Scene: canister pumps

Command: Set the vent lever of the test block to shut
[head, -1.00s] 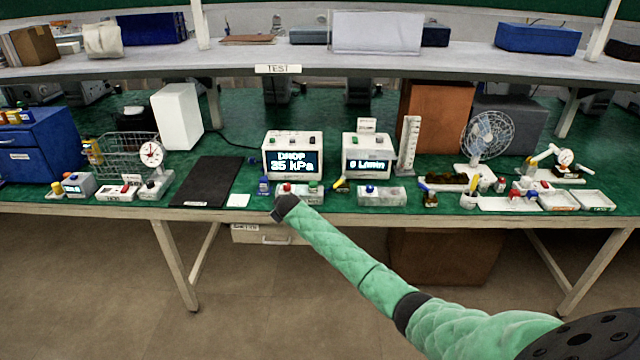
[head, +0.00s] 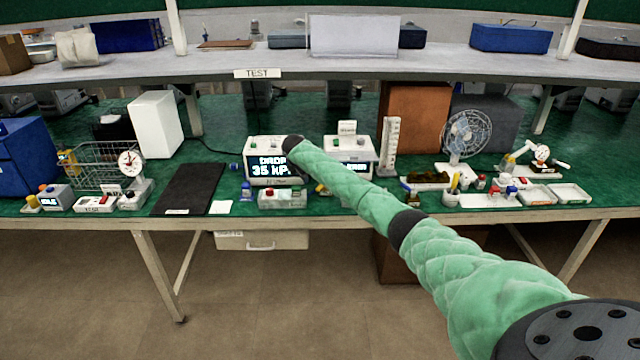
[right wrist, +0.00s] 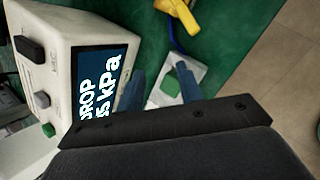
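A small pale block (head: 282,199) with red and green parts on top sits near the bench's front edge, below the box reading DROP 35 kPa (head: 268,160). I cannot tell for certain that it is the test block, nor read any vent lever's setting. In the right wrist view, a white block with a green button (right wrist: 172,84) shows between the fingertips, and a yellow lever-like part (right wrist: 180,15) lies beyond. My right gripper (head: 292,144) is above the bench, in front of the DROP box. Its blue fingers (right wrist: 160,72) are apart, with nothing visibly held. My left gripper is out of view.
A second display box (head: 350,155) stands to the right, partly behind my right arm. A black mat (head: 190,187), a wire basket (head: 105,165) and a dial scale (head: 130,165) are left. A fan (head: 466,135) and white trays (head: 570,193) are right. A blue-capped item (head: 247,190) stands beside the block.

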